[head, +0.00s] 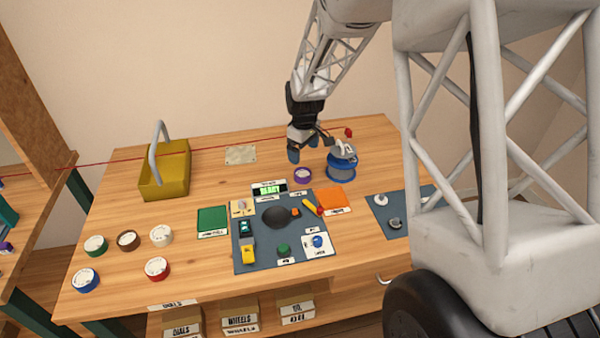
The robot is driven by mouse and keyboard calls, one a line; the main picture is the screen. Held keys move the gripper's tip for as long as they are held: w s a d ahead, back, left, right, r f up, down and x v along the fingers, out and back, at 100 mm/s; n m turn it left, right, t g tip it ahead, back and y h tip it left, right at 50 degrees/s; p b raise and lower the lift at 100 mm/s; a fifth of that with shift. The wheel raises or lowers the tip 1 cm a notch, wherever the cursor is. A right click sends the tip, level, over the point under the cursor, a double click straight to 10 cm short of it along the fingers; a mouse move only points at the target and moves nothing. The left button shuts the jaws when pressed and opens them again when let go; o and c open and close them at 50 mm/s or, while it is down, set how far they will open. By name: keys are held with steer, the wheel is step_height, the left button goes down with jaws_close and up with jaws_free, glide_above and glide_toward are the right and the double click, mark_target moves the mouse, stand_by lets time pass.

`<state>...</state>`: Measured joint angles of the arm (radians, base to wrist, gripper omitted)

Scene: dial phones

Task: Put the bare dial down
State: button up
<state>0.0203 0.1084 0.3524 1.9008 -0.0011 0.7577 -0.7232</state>
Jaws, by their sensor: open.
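My gripper (304,149) is open, with its blue fingertips apart, low over the back right of the wooden table. I see nothing between the fingers. A round dial with a purple rim (303,175) lies on the table just in front of and below the gripper. To its right stands a blue round stand (341,170) with a white and grey piece (345,148) on top, close beside the gripper. I cannot tell which piece is the bare dial. Several more round dials lie at the table's left: green (95,246), brown (128,240), white (161,235), red (157,269) and blue (86,280).
A dark blue work mat (245,262) with blocks and a black round piece (277,217) lies at the front middle. Green (212,220) and orange (331,199) pads flank it. A yellow basket (166,176) stands back left. A second mat (415,205) holds small grey parts.

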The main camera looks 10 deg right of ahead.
steer(key=n, duration=0.1)
glide_above(301, 173)
step_height(301, 173, down, 5)
steer(key=shift+s+r, duration=0.1)
steer(key=shift+f, duration=1.3)
steer(key=shift+f, duration=2.6)
steer(key=c, duration=1.1)
